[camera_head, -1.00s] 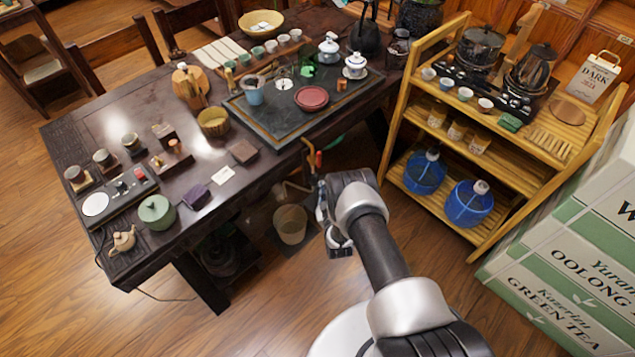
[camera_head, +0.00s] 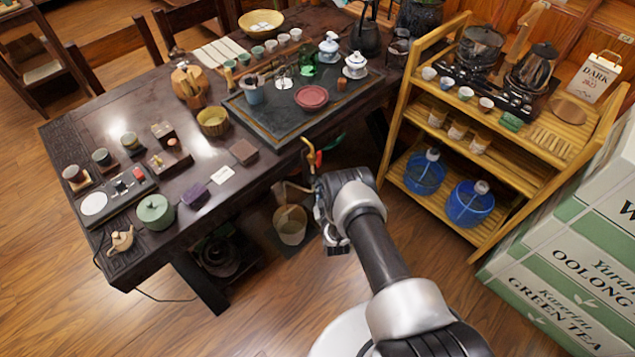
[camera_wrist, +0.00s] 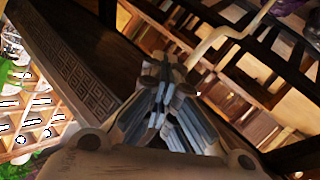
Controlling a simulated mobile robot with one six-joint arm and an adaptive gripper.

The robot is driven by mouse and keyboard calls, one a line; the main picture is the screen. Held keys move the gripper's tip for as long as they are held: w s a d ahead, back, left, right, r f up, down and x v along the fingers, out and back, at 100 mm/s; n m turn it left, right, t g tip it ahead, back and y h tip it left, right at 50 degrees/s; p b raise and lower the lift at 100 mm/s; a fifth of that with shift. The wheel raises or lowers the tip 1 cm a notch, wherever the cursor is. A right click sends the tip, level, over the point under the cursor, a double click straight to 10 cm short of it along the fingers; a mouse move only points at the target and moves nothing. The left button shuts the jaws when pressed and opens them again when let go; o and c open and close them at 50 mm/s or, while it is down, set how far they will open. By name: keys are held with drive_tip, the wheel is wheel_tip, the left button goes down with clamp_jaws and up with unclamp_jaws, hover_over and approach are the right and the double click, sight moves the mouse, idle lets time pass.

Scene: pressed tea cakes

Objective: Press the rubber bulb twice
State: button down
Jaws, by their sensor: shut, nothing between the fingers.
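My gripper (camera_wrist: 163,82) is shut and empty in the wrist view, its fingertips together. In the head view only a narrow part of it (camera_head: 319,200) shows past my wrist, beside the table's right side; the rest is hidden. A small orange-red curved part (camera_head: 312,152) stands by the table edge, just above my gripper in the picture. I cannot tell whether it is the rubber bulb. A small orange-pink knob (camera_head: 172,142) sits on a wooden block on the table's left part. No bulb is clear in the wrist view, where a pale bent tube (camera_wrist: 225,38) crosses the top.
The dark table (camera_head: 130,90) carries a slate tea tray (camera_head: 250,115), cups and pots. A bucket (camera_head: 291,226) stands on the floor below the table edge. A wooden shelf (camera_head: 538,180) with blue bottles stands right, and tea boxes (camera_head: 570,255) at far right. Floor lies open at lower left.

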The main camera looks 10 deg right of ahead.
drive_tip(key=shift+w, duration=0.1)
idle(0.3)
drive_tip(key=shift+s+d+p, duration=0.45)
drive_tip(key=shift+s+d, duration=0.2)
drive_tip(key=shift+s, duration=0.3)
drive_tip(key=shift+s+d+p, duration=0.45)
drive_tip(key=shift+s+d, duration=0.3)
drive_tip(key=shift+s, duration=0.3)
drive_tip(key=shift+s+d+p, duration=0.4)
drive_tip(key=shift+s+d, duration=0.3)
drive_tip(key=shift+s, duration=0.3)
